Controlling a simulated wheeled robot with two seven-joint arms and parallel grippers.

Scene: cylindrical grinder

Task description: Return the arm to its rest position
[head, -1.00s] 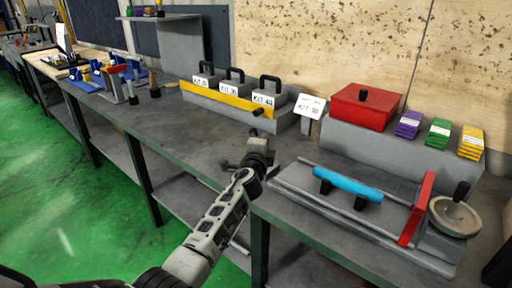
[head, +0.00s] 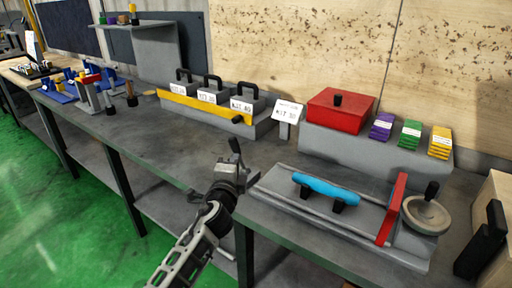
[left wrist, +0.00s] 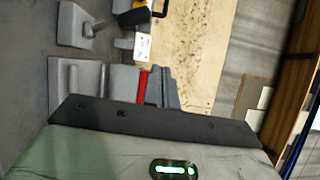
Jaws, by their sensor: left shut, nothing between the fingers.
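My left gripper (head: 236,152) shows in the head view above the front edge of the workbench (head: 140,140), left of the grinder. It is shut and empty, pointing up and away, with my arm coming from the bottom of the picture. It touches nothing that I can see. The grinder (head: 290,206) has a blue cylindrical part (head: 326,187) lying on two dark supports, a red upright plate (head: 392,208) and a handwheel (head: 427,214). My right gripper is not in view.
Behind stand a grey rack with KIT boxes (head: 208,97), a small sign (head: 287,111), a red lidded box (head: 339,112) and purple, green and yellow stacks (head: 411,134). A beige box (head: 492,218) is at the right edge. The bench middle is clear.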

